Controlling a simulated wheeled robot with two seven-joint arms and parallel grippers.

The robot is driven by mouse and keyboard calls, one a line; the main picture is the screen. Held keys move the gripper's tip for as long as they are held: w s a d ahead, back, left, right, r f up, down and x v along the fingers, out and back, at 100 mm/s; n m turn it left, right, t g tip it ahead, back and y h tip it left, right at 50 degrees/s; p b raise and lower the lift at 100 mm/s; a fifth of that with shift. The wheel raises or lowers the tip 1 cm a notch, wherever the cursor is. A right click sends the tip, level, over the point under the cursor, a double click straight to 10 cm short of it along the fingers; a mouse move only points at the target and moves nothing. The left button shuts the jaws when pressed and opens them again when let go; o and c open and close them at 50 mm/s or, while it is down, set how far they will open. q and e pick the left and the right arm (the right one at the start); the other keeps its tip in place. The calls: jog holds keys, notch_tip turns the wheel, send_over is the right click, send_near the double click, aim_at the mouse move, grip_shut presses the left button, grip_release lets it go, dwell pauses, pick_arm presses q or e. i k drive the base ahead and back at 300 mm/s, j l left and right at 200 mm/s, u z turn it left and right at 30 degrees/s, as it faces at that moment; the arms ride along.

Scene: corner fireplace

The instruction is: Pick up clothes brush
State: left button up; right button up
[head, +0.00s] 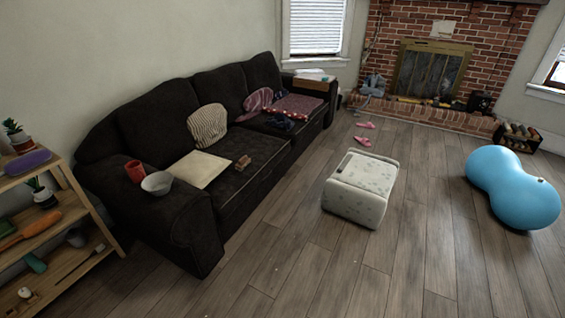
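A small brown object (242,162), which may be the clothes brush, lies on the front of the dark sofa's (235,194) seat. It is beside a flat cream board or folded cloth (199,169). It is too small to tell for sure. A long, thin wooden-looking item (88,258) lies on the lower part of the wooden shelf (72,187) at the left, and I cannot tell whether it is a brush. Neither of my grippers is in view.
A red mug (135,171) and a pale bowl (157,183) stand on the sofa's near arm. A pale patterned ottoman (361,188), pink slippers (363,140) and a blue peanut ball (512,187) are on the wood floor.

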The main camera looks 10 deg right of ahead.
aim_at(242, 161)
jog(key=i+l+u, duration=0.3)
jog(key=u, duration=0.15)
jog(key=i+l+u, duration=0.45)
jog(key=k, duration=0.1)
